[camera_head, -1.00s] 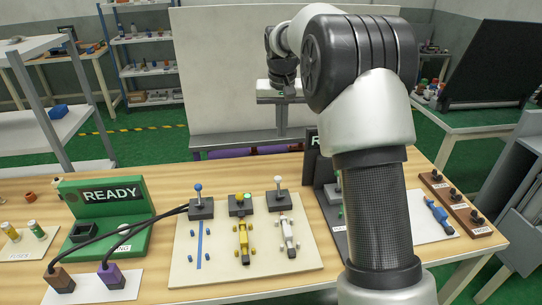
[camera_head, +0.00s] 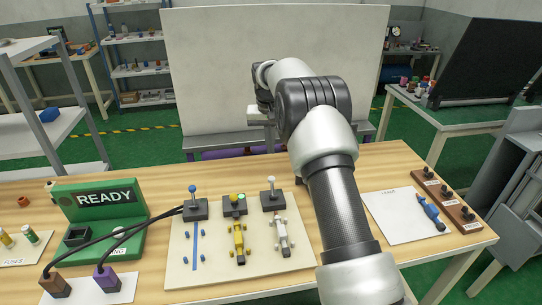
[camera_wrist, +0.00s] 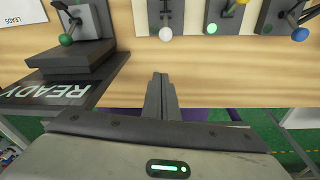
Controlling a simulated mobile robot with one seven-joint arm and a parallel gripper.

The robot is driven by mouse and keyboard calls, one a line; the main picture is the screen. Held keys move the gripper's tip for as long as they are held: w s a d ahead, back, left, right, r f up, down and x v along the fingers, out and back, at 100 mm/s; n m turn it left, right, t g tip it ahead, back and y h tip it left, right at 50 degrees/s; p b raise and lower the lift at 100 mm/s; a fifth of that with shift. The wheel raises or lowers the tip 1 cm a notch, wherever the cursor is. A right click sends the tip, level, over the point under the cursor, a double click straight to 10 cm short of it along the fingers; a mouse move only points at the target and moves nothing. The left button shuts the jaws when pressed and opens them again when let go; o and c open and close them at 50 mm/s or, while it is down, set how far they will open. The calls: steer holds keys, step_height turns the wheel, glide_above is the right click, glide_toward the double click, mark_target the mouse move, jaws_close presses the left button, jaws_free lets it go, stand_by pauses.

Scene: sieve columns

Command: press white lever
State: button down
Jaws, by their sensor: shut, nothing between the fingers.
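The white lever (camera_head: 271,183) stands upright on a dark base at the right end of a row of three, at the back of a pale board. In the wrist view its white knob (camera_wrist: 165,34) is above the tips of my gripper (camera_wrist: 160,78), with a gap between. The fingers are together and empty, near the table's back edge. In the head view my gripper is small, beyond the levers, its fingertips hard to make out.
Beside the white lever are a yellow lever (camera_head: 237,197) with a lit green light and a blue lever (camera_head: 193,192). A dark READY box (camera_wrist: 65,75) and a green-knobbed lever (camera_wrist: 66,40) stand left in the wrist view.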

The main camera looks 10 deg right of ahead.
mark_target(273, 190)
step_height(273, 190, down, 8)
steer(key=s, duration=0.2)
steer(key=shift+s+b, duration=0.35)
steer(key=shift+s+a+b, duration=0.1)
steer(key=shift+b, duration=0.5)
